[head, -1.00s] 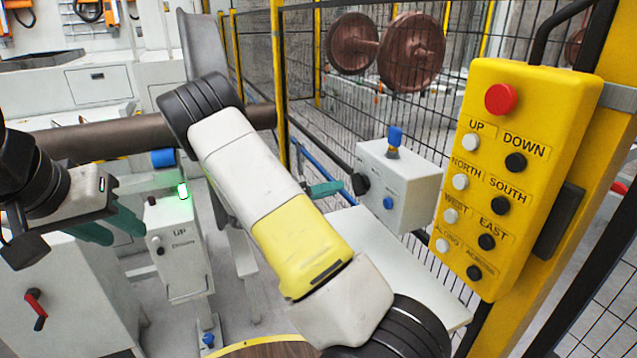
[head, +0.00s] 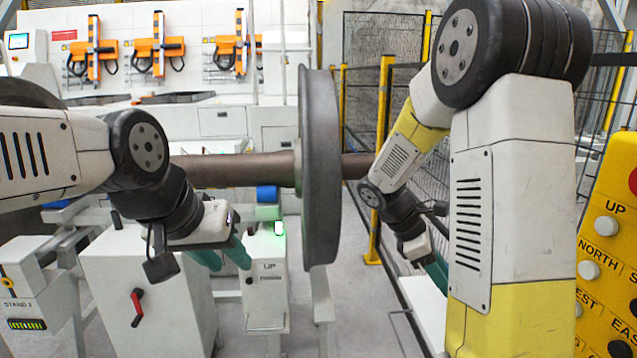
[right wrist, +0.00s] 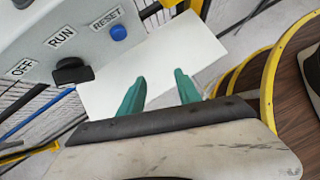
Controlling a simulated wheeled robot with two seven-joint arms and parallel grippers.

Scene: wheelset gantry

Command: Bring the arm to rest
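My right arm's gripper (head: 437,268) hangs at the right of the head view, partly hidden behind my own arm. In the right wrist view its two teal fingers (right wrist: 160,90) stand apart with nothing between them. Ahead of them are a white panel (right wrist: 160,65) and a grey control box (right wrist: 70,45) marked OFF, RUN and RESET, with a black knob (right wrist: 72,71) and a blue button (right wrist: 118,33). The fingers are apart from the knob. My left gripper (head: 223,257) has its teal fingers apart and empty, left of the box marked UP (head: 265,295).
A wheelset's wheel (head: 320,165) and brown axle (head: 235,170) fill the middle. A yellow button pendant (head: 607,240) stands at the right edge, close to my right arm. A mesh fence (head: 375,45) is behind. A white cabinet (head: 130,300) stands at lower left.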

